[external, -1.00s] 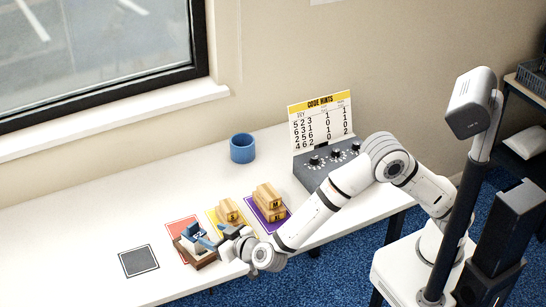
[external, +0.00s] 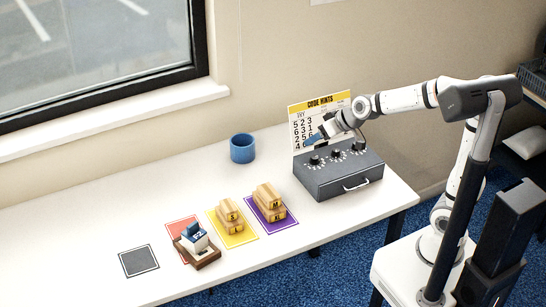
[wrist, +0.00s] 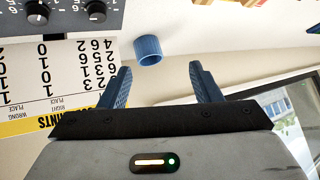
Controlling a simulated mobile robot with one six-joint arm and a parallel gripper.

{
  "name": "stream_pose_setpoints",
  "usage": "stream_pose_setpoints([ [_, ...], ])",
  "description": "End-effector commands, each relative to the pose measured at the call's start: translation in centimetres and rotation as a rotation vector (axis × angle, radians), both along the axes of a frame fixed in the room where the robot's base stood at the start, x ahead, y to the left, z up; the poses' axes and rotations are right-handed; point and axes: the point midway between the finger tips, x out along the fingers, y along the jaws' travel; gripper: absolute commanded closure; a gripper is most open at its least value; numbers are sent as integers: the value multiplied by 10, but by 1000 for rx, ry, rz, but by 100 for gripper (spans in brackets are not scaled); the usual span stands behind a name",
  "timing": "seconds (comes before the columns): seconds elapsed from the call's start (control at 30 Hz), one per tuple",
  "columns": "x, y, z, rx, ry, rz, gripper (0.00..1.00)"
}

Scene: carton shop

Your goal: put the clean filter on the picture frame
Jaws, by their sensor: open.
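I cannot make out a clean filter or a picture frame in either view. My gripper (external: 314,139) is raised above the grey dial box, in front of the code hints card. In the wrist view my gripper (wrist: 160,78) shows two blue fingers spread apart with nothing between them. A brown wooden tray (external: 207,262) sits on the red mat and holds a white and blue block (external: 195,238).
A grey box (external: 340,180) with dials stands before the code hints card (external: 320,103). A blue cup (external: 242,148) stands behind the mats. Cartons sit on the yellow mat (external: 240,239) and purple mat (external: 286,227). The black mat (external: 138,261) is bare.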

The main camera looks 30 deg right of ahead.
Motion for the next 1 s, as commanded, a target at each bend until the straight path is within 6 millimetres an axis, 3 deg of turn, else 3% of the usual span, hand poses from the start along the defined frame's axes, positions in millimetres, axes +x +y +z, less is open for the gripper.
stream_pose_setpoints([
  [0.03,-15,-43,-2,-38,49,-43,42],
  [0.1,-43,-94,-11,-100,139,-99,42],
  [0.2,-87,-154,-24,-183,258,-187,42],
  [0.33,-134,-204,-36,-262,378,-286,42],
  [0.5,-162,-228,-42,-307,448,-346,42],
  [1.0,-163,-228,-42,-310,451,-346,42],
])
